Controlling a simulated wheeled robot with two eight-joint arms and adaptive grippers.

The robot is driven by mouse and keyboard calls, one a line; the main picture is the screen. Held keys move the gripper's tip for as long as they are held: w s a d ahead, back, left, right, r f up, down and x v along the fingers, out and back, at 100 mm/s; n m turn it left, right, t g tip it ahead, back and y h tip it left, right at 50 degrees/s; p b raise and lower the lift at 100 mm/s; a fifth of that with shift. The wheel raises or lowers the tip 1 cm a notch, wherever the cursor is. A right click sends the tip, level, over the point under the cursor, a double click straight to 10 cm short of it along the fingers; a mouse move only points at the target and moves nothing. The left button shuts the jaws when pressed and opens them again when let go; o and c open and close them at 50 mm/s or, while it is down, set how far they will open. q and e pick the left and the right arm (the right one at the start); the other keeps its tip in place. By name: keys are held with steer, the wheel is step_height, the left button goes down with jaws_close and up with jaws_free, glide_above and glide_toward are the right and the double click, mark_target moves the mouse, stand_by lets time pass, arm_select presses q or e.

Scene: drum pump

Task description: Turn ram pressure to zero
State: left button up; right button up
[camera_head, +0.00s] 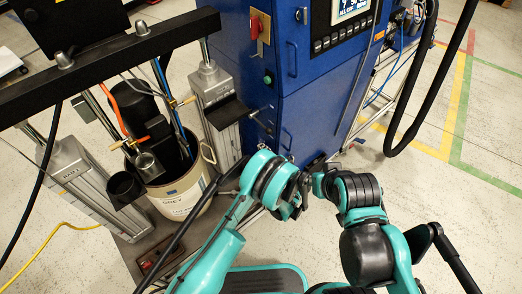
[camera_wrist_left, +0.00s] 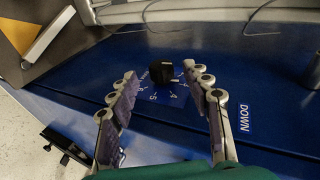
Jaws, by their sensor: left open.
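In the left wrist view a black knob (camera_wrist_left: 163,72) sits on a blue panel, with a printed white number scale (camera_wrist_left: 160,95) partly visible around it. My left gripper (camera_wrist_left: 159,78) is open, its two fingers spread on either side of the knob with visible gaps. I cannot tell how deep the fingertips reach beside it. In the head view the left arm (camera_head: 262,178) reaches toward the lower front of the blue cabinet (camera_head: 296,90); the knob is hidden there. My right arm (camera_head: 360,190) is bent close beside it, and its gripper fingers cannot be made out.
A "DOWN" label (camera_wrist_left: 245,118) is right of the knob. The cabinet carries a red switch (camera_head: 255,27) and a row of buttons (camera_head: 340,38). A drum (camera_head: 180,195) and metal columns (camera_head: 215,90) stand left. Black hoses hang at right, over open floor (camera_head: 460,215).

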arm_select(q)
steer(key=v, duration=0.7)
steer(key=shift+s, duration=0.2)
steer(key=shift+r, duration=0.15)
